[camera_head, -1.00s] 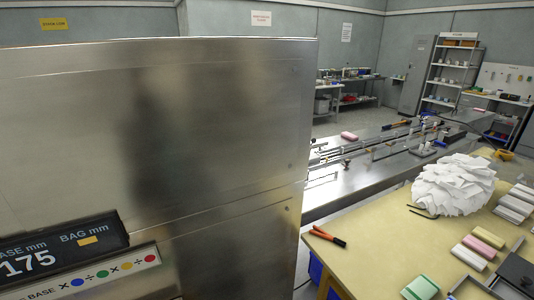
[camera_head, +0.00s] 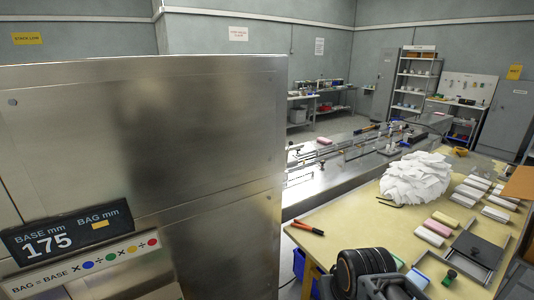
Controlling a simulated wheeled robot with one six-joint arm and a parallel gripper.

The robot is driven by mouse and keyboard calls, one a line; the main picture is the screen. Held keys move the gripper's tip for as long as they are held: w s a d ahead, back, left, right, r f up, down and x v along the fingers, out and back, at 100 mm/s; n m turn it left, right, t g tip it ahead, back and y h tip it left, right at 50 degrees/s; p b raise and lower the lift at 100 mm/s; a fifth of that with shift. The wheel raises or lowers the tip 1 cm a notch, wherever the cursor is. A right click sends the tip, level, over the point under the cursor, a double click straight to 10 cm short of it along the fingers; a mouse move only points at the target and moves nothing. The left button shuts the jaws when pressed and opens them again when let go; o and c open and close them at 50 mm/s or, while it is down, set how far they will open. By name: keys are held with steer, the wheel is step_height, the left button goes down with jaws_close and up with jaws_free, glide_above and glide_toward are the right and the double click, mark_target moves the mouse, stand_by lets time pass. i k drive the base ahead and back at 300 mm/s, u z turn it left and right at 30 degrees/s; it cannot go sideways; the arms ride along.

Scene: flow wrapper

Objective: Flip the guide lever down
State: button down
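I cannot make out the guide lever for certain. The steel conveyor bed (camera_head: 322,189) runs away behind the large steel cabinet (camera_head: 150,150), with thin guide rails (camera_head: 335,150) and small dark fittings along it. These fittings are too small to tell which is a lever or whether it is up or down. Dark ribbed parts, which look like my arm, show at the bottom edge right of centre. My gripper's fingers are not in view.
The yellow-topped table (camera_head: 345,222) holds a white paper pile (camera_head: 415,178), red-handled pliers (camera_head: 307,228), several pale blocks and a dark tray (camera_head: 473,250). A display reading 175 (camera_head: 48,243) is on the cabinet at left. Shelves (camera_head: 413,78) stand far back.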

mark_target(287, 157)
steer(key=i, duration=0.4)
steer(key=u, duration=1.55)
steer(key=k, duration=0.55)
steer(key=z, duration=0.4)
steer(key=i, duration=0.5)
